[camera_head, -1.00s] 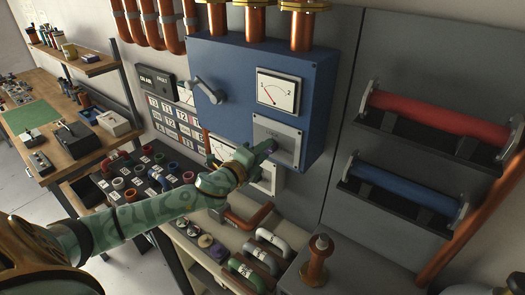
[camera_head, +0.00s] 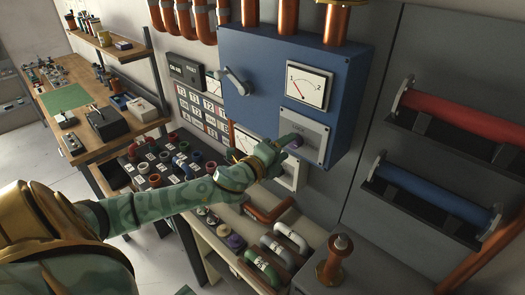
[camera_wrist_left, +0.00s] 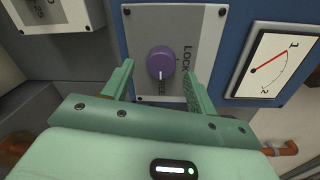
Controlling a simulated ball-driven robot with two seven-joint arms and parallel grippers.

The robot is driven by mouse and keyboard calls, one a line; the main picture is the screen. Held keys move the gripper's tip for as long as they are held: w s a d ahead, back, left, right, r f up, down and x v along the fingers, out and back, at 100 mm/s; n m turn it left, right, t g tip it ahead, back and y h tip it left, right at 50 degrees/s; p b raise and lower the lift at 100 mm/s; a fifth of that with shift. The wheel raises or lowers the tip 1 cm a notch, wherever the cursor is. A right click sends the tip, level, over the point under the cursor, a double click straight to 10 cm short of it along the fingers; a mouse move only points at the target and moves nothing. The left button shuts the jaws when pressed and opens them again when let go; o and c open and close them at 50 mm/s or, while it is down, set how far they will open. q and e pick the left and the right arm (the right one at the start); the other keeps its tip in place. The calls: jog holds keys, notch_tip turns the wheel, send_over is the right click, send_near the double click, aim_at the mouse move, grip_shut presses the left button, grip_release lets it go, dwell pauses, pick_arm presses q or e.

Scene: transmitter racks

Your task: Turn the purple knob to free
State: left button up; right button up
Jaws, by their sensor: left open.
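The purple knob (camera_head: 297,142) sits on a grey plate (camera_head: 317,139) low on the front of the blue cabinet (camera_head: 261,99). In the left wrist view the knob (camera_wrist_left: 160,62) has a white mark at its lower edge. That mark points at small lettering, partly legible as FREE, while LOCK is printed to the upper right. My left gripper (camera_head: 287,143) is in front of the plate. In the left wrist view its open fingers (camera_wrist_left: 157,82) stand either side below the knob, with a gap around it. My right gripper is not in view.
A dial meter (camera_head: 309,85) is above the plate, and a grey lever (camera_head: 236,82) is to its upper left. Copper pipes (camera_head: 294,20) rise from the cabinet top. Below is a bench with several coloured handles (camera_head: 262,268). Red and blue tubes (camera_head: 430,198) are mounted at right.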

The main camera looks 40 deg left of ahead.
pick_arm(q)
jog(key=s+a+b, duration=0.1)
jog(key=s+b, duration=0.1)
jog(key=s, duration=1.2)
jog(key=shift+s+r+b, duration=0.3)
jog(key=shift+r+b, duration=0.1)
jog(key=shift+r, duration=0.05)
